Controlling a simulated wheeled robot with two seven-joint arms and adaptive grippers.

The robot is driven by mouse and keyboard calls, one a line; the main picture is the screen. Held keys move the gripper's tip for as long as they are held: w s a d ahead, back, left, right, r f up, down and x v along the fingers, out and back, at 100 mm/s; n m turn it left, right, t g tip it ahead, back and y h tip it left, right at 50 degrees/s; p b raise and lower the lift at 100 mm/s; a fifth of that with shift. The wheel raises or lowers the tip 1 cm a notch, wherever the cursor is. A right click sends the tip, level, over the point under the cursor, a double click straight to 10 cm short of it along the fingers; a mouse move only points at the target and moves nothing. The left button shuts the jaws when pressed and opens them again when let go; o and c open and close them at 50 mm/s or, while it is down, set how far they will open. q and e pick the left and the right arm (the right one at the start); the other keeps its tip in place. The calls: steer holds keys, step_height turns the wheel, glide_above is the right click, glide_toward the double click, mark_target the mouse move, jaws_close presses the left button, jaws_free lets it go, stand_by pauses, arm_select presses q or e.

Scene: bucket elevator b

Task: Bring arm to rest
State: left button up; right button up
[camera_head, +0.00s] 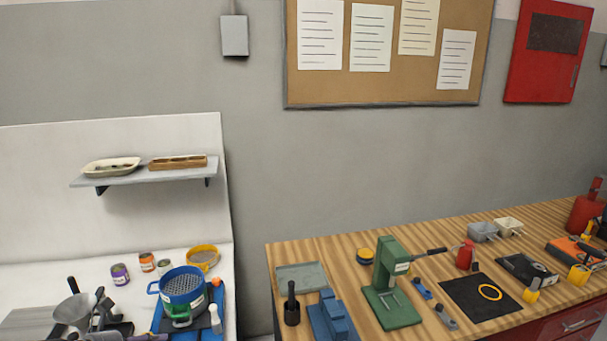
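A wooden workbench (345,263) stands at the lower right and a white bench (40,282) at the lower left.
A green press (391,285) and a black mat (480,298) with a yellow ring are on the workbench. A blue sieve (182,284) and a grey funnel (72,311) are on the white bench. A shelf (130,178) projects above it. A gap separates the benches.

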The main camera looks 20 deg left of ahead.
arm_select(q)
steer(key=w+d+f+n, duration=0.7)
steer(key=d+f+n, duration=0.1)
steer(key=f+n, duration=0.15)
steer(key=w+d+f+n, duration=0.7)
steer(key=w+f+n, duration=0.1)
steer(key=f, duration=0.3)
steer(key=s+d+f+n+g, duration=0.9)
steer(key=s+d+f+n, duration=0.2)
steer(key=s+d+f, duration=0.9)
steer(key=shift+s+d+f+g, duration=0.2)
steer(key=shift+s+f+g, duration=0.15)
steer(key=shift+f, duration=0.25)
